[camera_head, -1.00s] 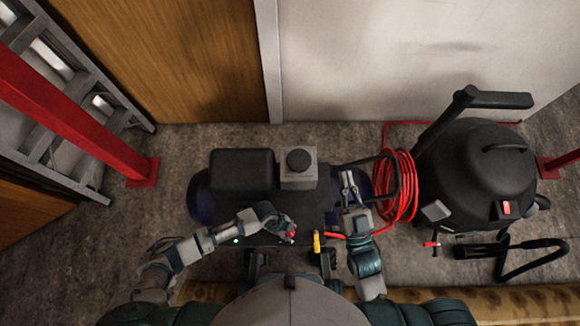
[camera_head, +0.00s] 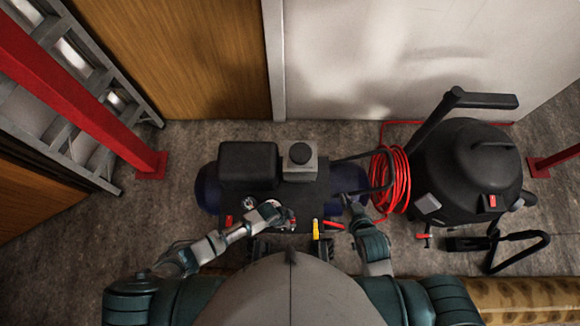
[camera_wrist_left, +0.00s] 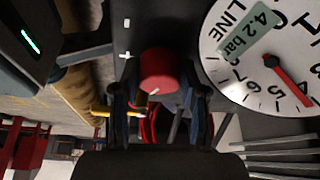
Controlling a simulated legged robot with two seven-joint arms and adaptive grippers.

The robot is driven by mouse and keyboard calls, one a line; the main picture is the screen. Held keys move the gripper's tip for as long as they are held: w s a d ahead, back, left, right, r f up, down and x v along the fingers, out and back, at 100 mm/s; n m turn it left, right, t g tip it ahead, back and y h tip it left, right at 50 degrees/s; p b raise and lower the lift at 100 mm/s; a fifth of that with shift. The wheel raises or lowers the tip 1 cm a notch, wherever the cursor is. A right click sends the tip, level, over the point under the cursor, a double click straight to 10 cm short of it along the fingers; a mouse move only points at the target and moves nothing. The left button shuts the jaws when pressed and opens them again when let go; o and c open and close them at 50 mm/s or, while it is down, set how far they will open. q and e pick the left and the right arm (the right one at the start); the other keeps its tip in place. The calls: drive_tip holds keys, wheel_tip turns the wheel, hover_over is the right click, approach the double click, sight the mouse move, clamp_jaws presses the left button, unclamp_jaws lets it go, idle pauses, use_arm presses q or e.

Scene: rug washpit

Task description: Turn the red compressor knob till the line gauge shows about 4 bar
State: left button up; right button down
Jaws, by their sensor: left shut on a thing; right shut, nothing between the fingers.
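The red knob (camera_wrist_left: 158,70) is on the dark compressor panel, with a short white mark on its face. My left gripper (camera_wrist_left: 158,92) has a finger on each side of it and is shut on it. In the head view my left gripper (camera_head: 286,219) is at the compressor's (camera_head: 248,165) front, and the knob is mostly hidden there. The white line gauge (camera_wrist_left: 272,58) reads "4.2 bar" on its label, with a red needle; its right and top parts are cut off. My right gripper (camera_head: 351,204) is shut and empty beside the compressor's right end.
A yellow lever (camera_head: 316,230) sits right of my left gripper. A red hose coil (camera_head: 391,180) and a black vacuum (camera_head: 465,170) stand right. A ladder (camera_head: 85,120) and red post (camera_head: 75,75) stand left. A rolled rug (camera_head: 530,297) lies at the lower right.

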use_arm(q)
drive_tip(key=shift+w+d, duration=0.1)
drive_tip(key=shift+w, duration=0.1)
idle(0.3)
drive_tip(key=o, duration=1)
drive_tip(key=shift+o, duration=0.7)
drive_tip(key=shift+s, duration=0.1)
